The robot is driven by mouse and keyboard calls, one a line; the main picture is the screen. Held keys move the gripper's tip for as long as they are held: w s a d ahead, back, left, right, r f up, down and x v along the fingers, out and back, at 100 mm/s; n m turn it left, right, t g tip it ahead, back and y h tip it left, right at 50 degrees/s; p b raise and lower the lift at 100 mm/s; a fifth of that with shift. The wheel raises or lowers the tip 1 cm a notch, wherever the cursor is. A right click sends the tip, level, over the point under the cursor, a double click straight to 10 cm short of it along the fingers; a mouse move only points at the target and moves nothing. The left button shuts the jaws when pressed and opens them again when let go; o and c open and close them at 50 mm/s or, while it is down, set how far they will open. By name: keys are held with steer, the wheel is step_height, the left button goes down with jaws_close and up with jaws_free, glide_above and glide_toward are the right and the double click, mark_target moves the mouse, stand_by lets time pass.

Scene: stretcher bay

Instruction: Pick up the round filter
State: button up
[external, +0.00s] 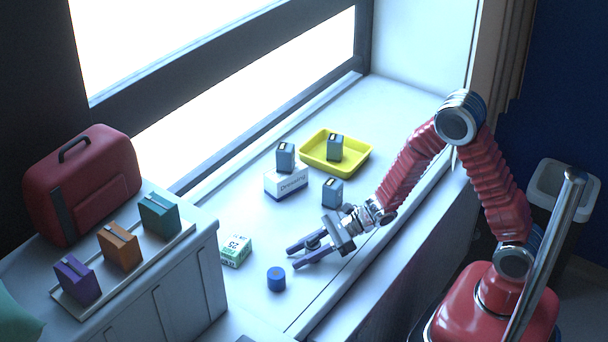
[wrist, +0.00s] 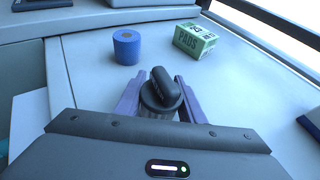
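The round filter (wrist: 150,98) looks like a short grey cylinder with a dark raised bar on top. In the wrist view it sits between the two purple fingers of my gripper (wrist: 158,92). In the external view a small dark top, likely the filter (external: 313,242), shows between the fingers of my gripper (external: 300,256), low over the sill. The fingers are apart, one on each side. I cannot tell whether they press on it, nor whether it rests on the sill; its lower part is hidden.
A blue roll (external: 276,279) and a green-white pads box (external: 236,250) stand just past the fingertips. Grey boxes, a dressing box (external: 286,181) and a yellow tray (external: 364,157) stand farther back. The window frame and side cabinet (external: 180,275) border the sill.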

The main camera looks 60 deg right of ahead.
steer(key=c, duration=0.5)
steer(key=shift+r, duration=0.1)
steer(key=shift+r, duration=4.95)
